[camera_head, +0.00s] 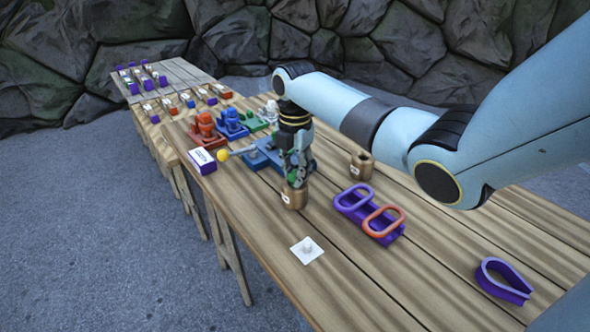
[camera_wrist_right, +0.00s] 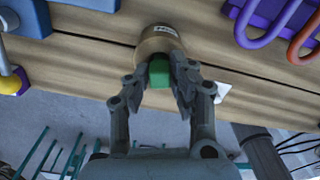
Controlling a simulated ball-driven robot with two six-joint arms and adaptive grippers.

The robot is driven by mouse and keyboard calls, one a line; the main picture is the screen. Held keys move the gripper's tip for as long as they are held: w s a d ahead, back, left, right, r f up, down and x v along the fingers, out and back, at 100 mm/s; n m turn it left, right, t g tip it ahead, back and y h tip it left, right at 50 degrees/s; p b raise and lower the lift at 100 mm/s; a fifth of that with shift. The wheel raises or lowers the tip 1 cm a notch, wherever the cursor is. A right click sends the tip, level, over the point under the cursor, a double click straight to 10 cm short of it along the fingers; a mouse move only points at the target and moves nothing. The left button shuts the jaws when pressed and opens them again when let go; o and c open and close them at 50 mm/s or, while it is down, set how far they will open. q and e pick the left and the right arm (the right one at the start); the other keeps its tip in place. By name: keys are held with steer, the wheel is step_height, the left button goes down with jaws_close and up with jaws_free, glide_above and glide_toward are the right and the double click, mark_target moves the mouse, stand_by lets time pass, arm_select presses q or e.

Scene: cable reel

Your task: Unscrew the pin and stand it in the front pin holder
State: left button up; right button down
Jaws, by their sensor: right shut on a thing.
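My right gripper (camera_head: 294,180) points down over a brown, labelled cylindrical pin holder (camera_head: 294,199) near the table's front edge. In the right wrist view, the right gripper (camera_wrist_right: 164,88) is shut on a green pin (camera_wrist_right: 158,73). The pin is lined up with the mouth of the same brown holder (camera_wrist_right: 160,42); the fingers hide most of it, and I cannot tell how deep its far end sits. A second brown holder (camera_head: 361,165) stands behind and to the right. My left gripper is not in view.
A purple block with a loop (camera_head: 352,198) and an orange loop (camera_head: 384,221) lie right of the holder. A purple U-shaped piece (camera_head: 503,280) is farther right, a white square (camera_head: 307,250) in front. Blue fixtures (camera_head: 262,157) and a purple-white box (camera_head: 202,161) stand left.

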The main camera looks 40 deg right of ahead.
steer(key=shift+f, duration=0.3)
steer(key=c, duration=1.1)
jaws_free()
step_height(320, 180, up, 12)
